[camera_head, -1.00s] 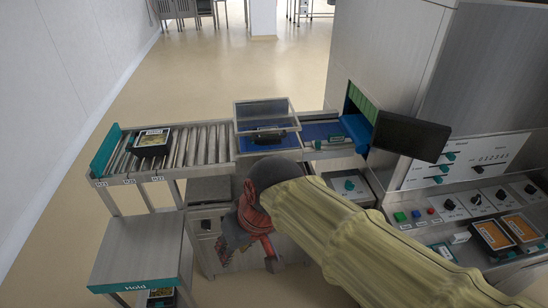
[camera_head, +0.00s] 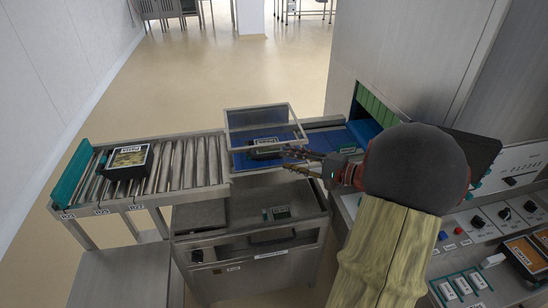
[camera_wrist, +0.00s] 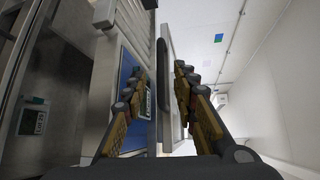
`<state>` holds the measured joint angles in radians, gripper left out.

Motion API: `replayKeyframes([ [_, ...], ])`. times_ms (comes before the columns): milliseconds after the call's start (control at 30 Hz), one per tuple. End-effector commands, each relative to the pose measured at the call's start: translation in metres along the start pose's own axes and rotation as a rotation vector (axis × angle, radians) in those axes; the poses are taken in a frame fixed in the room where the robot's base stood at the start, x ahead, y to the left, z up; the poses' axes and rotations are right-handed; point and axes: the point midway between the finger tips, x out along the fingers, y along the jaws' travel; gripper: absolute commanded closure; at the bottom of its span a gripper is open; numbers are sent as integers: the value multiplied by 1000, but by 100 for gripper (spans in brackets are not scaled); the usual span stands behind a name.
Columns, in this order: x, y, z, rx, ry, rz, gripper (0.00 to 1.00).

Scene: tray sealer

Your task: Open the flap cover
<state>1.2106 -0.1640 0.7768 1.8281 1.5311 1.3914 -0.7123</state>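The flap cover (camera_head: 266,119) is a clear panel in a thin metal frame over the blue belt section, behind the steel cabinet. A dark handle bar (camera_head: 265,153) runs along its near edge. A dark labelled tray shows under the clear panel in the head view. My gripper (camera_head: 290,154) reaches in from the right at the handle's height. In the wrist view the fingers (camera_wrist: 163,76) are apart, one on each side of the long dark bar (camera_wrist: 163,108). I cannot tell whether either finger touches it.
A labelled tray (camera_head: 127,160) sits on the rollers (camera_head: 190,163) at left. A steel cabinet (camera_head: 250,235) stands below the belt. Control switches (camera_head: 503,213) are at far right. Open floor lies behind the conveyor.

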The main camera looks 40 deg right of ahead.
Motion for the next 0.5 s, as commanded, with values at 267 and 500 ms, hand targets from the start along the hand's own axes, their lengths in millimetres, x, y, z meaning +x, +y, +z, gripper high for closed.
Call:
replayKeyframes([
  [267, 18, 2, -11, 5, 22, -24, 72],
  [500, 54, 1, -12, 4, 23, -22, 72],
])
